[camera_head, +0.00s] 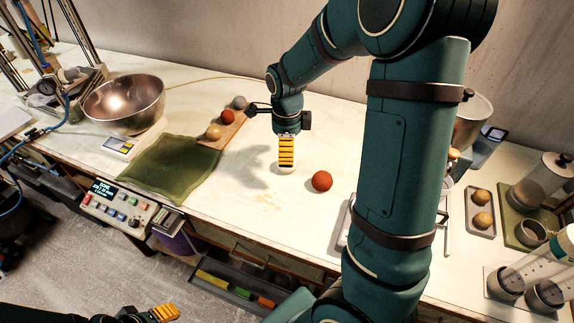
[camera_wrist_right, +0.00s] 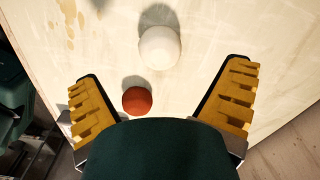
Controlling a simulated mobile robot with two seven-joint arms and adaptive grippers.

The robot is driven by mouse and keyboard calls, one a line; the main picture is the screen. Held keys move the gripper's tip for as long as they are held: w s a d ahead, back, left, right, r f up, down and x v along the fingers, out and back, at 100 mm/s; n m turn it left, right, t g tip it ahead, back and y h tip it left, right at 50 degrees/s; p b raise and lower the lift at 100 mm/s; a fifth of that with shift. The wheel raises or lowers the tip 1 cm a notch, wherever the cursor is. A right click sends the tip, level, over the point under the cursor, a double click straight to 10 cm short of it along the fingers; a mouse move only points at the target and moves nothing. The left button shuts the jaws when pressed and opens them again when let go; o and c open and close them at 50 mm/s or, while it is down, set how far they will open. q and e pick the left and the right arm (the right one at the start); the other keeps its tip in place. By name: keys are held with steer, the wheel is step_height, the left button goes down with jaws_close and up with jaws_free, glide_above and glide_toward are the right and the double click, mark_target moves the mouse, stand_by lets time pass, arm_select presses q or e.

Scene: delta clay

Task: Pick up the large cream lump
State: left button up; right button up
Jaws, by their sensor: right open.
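A cream lump (camera_head: 287,170), round and pale, sits on the worktop just below my right gripper (camera_head: 286,150), which partly hides it in the head view. In the right wrist view the whole cream lump (camera_wrist_right: 159,47) shows beyond the fingertips, apart from them. My right gripper (camera_wrist_right: 163,78) is open and empty, its fingers wide apart. My left gripper (camera_head: 163,313) shows only partly at the bottom edge of the head view, away from the worktop's objects; its opening cannot be made out.
A red lump (camera_head: 321,181) sits close to the cream one. A wooden board (camera_head: 208,143) holds several small lumps. A green mat (camera_head: 165,168) and metal bowl (camera_head: 124,103) are at left. A tray (camera_head: 480,207) with two tan lumps is at right. The worktop's front edge is near.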

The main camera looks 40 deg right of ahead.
steer(key=shift+f+b, duration=0.95)
steer(key=shift+f, duration=2.55)
steer(key=shift+r, duration=0.1)
steer(key=shift+c, duration=0.2)
steer(key=c, duration=1.4)
